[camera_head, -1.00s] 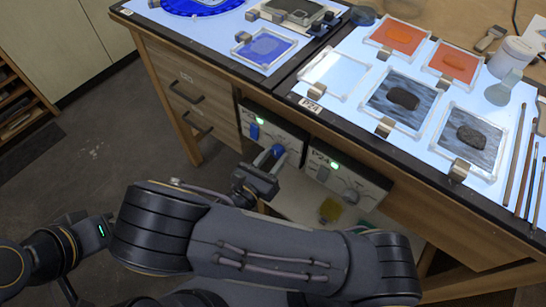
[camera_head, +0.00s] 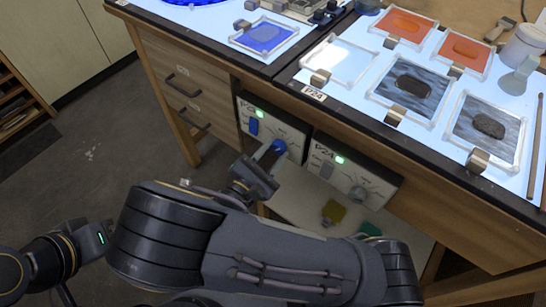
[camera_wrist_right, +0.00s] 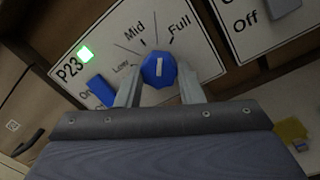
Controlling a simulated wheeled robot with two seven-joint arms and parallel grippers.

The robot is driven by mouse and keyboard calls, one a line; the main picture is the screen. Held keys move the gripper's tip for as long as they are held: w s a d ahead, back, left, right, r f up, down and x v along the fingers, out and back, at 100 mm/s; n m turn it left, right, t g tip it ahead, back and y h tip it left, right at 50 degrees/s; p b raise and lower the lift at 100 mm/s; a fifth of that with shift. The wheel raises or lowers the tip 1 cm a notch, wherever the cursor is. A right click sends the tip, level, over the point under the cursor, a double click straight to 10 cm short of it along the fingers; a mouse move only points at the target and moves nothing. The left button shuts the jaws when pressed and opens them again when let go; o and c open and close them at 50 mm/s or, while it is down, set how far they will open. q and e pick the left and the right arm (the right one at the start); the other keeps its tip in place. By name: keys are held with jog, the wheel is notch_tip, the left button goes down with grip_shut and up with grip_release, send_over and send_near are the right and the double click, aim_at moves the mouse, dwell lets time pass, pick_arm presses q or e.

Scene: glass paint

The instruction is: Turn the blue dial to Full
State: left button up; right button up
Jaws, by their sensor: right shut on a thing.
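The blue dial (camera_wrist_right: 158,68) sits on the white P23 panel (camera_wrist_right: 205,58), below the left tabletop; in the head view the dial (camera_head: 279,146) shows beyond my right gripper (camera_head: 269,155). In the right wrist view, the fingers of my right gripper (camera_wrist_right: 160,92) are on either side of the dial, shut on it. The dial's white mark points straight up in that view, between the Mid (camera_wrist_right: 134,32) and Full (camera_wrist_right: 180,26) labels.
A blue switch (camera_head: 254,127) and a lit green lamp (camera_head: 259,112) are on the same panel. The P24 panel (camera_head: 375,184), with a grey dial (camera_head: 357,193), is close on the right. Glass panes and brushes lie on the lit tabletop above (camera_head: 340,105).

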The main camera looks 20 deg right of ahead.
jog(key=shift+a+f+m+b, duration=0.1)
jog(key=shift+m+b, duration=1.1)
jog(key=shift+m, duration=0.9)
jog(key=o, duration=1)
jog(key=v, duration=0.7)
jog(key=shift+s+a, duration=0.2)
jog(key=shift+a, duration=0.1)
